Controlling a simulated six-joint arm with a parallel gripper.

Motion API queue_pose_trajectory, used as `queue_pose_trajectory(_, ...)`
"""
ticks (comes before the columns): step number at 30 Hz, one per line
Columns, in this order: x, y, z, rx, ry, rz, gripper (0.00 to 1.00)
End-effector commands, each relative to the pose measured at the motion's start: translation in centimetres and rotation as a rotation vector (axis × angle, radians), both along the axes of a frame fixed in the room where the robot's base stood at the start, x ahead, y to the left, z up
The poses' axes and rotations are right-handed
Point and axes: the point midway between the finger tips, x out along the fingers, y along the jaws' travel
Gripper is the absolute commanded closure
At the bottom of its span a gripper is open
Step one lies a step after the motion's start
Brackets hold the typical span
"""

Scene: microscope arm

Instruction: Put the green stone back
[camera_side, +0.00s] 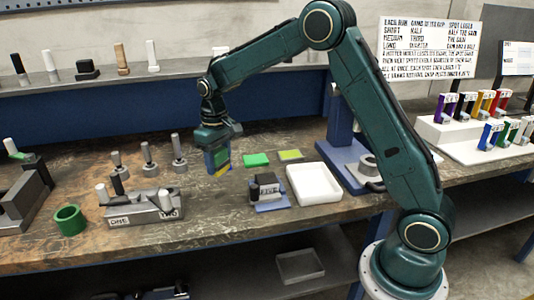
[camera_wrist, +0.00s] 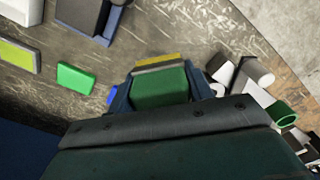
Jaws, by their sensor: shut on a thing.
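My gripper (camera_wrist: 160,92) is shut on a green block, the green stone (camera_wrist: 160,86), with blue fingers on either side of it. A grey strip and a yellow strip (camera_wrist: 156,57) show along the block's far edge; I cannot tell whether they belong to it. In the side view my gripper (camera_side: 217,170) points down above the bench, left of a flat green slab (camera_side: 256,160) and a yellow-green slab (camera_side: 290,155). Both slabs lie on the bench, and they show left of the gripper in the wrist view, green (camera_wrist: 75,78) and yellow-green (camera_wrist: 17,55).
A white tray (camera_side: 314,183) and a dark block on a blue base (camera_side: 268,193) stand right of the gripper. A grey fixture (camera_side: 145,207), a green ring (camera_side: 70,219) and several upright pegs (camera_side: 148,157) stand left. Bare bench shows below the gripper.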

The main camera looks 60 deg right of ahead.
Motion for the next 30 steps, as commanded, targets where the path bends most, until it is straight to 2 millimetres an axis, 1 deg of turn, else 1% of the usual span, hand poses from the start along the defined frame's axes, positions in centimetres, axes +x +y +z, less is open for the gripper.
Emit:
queue_pose_trajectory(1,-0.1,0.0,-1.1,0.000,0.003,0.000,0.70)
queue_pose_trajectory(3,-0.1,0.0,-2.4,0.000,0.003,0.000,0.70)
queue_pose_trajectory(6,-0.1,0.0,-4.0,0.000,0.003,0.000,0.70)
queue_pose_trajectory(9,0.0,0.0,-5.1,0.000,0.001,0.000,0.70)
queue_pose_trajectory(12,0.0,0.0,-5.8,0.000,0.000,0.000,0.70)
queue_pose_trajectory(20,0.0,0.0,-6.1,0.000,0.000,0.000,0.70)
queue_pose_trajectory(23,0.0,0.0,-6.9,0.000,0.002,0.000,0.70)
queue_pose_trajectory(30,0.0,0.0,-9.6,0.000,0.002,0.000,0.70)
